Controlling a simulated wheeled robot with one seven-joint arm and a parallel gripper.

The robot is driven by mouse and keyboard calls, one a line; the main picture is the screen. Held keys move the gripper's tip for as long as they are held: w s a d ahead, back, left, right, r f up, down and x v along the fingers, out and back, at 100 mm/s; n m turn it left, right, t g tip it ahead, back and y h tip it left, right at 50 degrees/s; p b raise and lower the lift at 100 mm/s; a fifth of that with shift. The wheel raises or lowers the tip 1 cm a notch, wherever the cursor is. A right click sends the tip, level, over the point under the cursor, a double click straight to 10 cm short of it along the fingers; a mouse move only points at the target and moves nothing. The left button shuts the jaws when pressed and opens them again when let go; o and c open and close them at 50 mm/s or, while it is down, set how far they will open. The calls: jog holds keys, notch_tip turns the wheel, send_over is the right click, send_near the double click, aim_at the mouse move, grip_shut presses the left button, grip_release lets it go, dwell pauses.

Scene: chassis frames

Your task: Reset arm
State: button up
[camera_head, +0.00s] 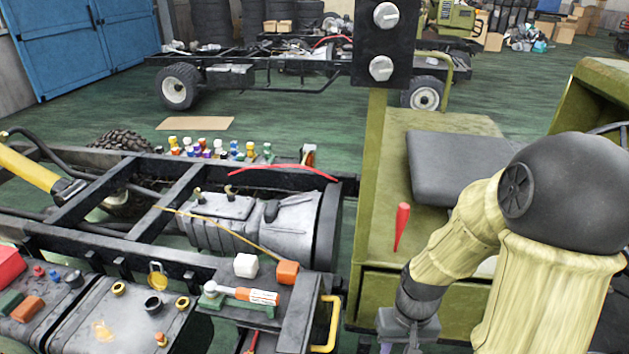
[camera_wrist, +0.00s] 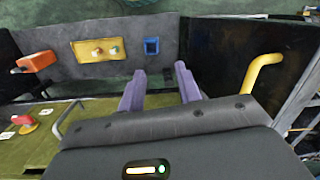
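My arm reaches in from the right in the head view, with a pale yellow link, a black joint and a dark wrist. My gripper (camera_head: 388,348) hangs at the bottom of that view and is partly cut off by the edge. In the wrist view my gripper (camera_wrist: 157,76) shows two purple fingers standing apart with nothing between them. Behind them is a dark grey panel (camera_wrist: 210,50) with a yellow plate (camera_wrist: 99,50) and a blue square piece (camera_wrist: 151,46).
A chassis frame (camera_head: 92,245) carries many small parts. A white cube (camera_head: 246,265), orange block (camera_head: 287,272) and orange-white tool (camera_head: 250,295) lie on its near right end. A yellow handle (camera_head: 327,322) is left of my gripper. A red tool (camera_head: 401,225) and grey seat (camera_head: 455,170) stand behind my arm.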

notch_tip(320, 180, up, 7)
jog(key=a+t, duration=0.1)
jog(key=t, duration=0.2)
jog(key=shift+w+a+h, duration=0.2)
jog(key=shift+w+h, duration=0.15)
jog(key=shift+h, duration=0.05)
